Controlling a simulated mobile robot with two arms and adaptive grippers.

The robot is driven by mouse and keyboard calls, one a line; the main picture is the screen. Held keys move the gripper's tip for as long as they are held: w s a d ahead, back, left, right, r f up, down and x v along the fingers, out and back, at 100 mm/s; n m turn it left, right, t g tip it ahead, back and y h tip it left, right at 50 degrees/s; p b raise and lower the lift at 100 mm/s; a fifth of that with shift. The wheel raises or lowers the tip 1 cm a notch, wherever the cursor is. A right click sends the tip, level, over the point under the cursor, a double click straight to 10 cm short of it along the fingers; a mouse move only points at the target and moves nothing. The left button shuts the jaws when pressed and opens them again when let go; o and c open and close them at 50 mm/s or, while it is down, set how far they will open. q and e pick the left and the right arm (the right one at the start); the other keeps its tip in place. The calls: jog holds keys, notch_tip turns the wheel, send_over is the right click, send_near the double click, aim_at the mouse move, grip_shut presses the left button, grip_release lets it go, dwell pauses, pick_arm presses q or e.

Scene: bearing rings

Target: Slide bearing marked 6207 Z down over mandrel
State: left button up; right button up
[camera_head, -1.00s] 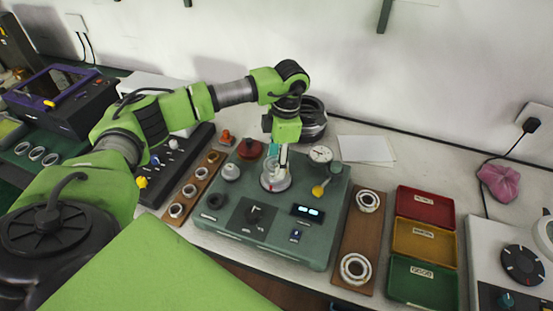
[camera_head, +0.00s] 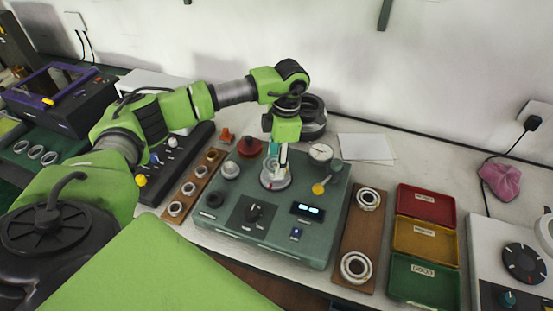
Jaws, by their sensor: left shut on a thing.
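My left gripper (camera_head: 279,165) reaches down from above over the green tester box, at the pale round seat with the mandrel (camera_head: 275,183). It is shut on a small pale ring, the bearing (camera_head: 269,173), which is low at the mandrel and partly hidden by the fingers. Its marking is too small to read, and I cannot tell how far it sits around the mandrel. My right gripper is not in view.
The green tester box (camera_head: 225,222) carries a dial gauge (camera_head: 320,153), a yellow-tipped part (camera_head: 319,188) and knobs. Wooden boards with rings stand left (camera_head: 188,190) and right (camera_head: 359,228). Red, yellow and green bins (camera_head: 424,270) stand further right. White paper (camera_head: 366,148) lies behind.

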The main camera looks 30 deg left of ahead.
pick_arm(q)
jog(key=shift+f, duration=0.1)
jog(key=shift+f+b, duration=0.4)
jog(key=shift+b, duration=0.05)
jog(key=o, duration=1.5)
jog(key=r, duration=0.8)
jog(key=w+d+r, duration=0.1)
jog(key=r, duration=0.3)
